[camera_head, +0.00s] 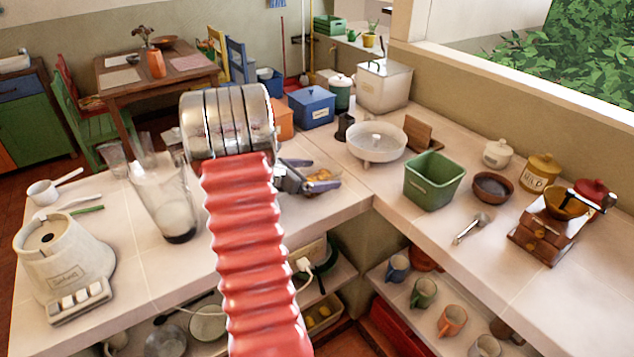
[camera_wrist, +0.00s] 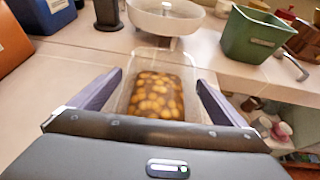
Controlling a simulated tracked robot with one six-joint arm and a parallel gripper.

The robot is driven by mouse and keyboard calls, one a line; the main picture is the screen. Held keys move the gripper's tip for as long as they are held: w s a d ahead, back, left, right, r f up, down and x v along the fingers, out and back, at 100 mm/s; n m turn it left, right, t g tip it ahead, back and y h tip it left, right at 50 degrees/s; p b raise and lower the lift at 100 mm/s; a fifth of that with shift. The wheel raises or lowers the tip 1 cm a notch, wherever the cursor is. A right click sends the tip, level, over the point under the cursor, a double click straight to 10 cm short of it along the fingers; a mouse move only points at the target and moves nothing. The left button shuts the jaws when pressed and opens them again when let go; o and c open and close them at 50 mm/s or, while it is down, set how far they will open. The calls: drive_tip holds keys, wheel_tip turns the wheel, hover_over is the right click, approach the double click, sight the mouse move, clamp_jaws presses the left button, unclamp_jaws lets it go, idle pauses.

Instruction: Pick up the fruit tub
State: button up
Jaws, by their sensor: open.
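The fruit tub (camera_wrist: 157,92) is a clear container with yellow-orange fruit pieces inside. In the wrist view it stands on the counter, between the two fingers of my open gripper (camera_wrist: 158,92). I see a finger on each side of it, and I cannot tell whether either touches it. In the head view my gripper (camera_head: 305,178) reaches over the counter near its inner corner. There the fruit tub (camera_head: 325,183) shows only in part beside the fingers, and my arm hides much of that area.
A white bowl (camera_head: 376,142) and a dark cylinder (camera_head: 345,127) stand behind the tub. A green bin (camera_head: 434,181) stands to the right. A blue box (camera_head: 311,107) and an orange box (camera_head: 281,118) are at the back left. The counter's front edge is close to the tub.

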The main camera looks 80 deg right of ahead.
drive_tip(key=c, duration=1.2)
drive_tip(key=shift+c, duration=0.2)
drive_tip(key=shift+r, duration=0.1)
wheel_tip(320, 180, up, 18)
idle(0.6)
wheel_tip(320, 180, up, 6)
drive_tip(key=shift+f, duration=0.1)
idle(0.7)
drive_tip(key=shift+s, duration=0.1)
idle(0.6)
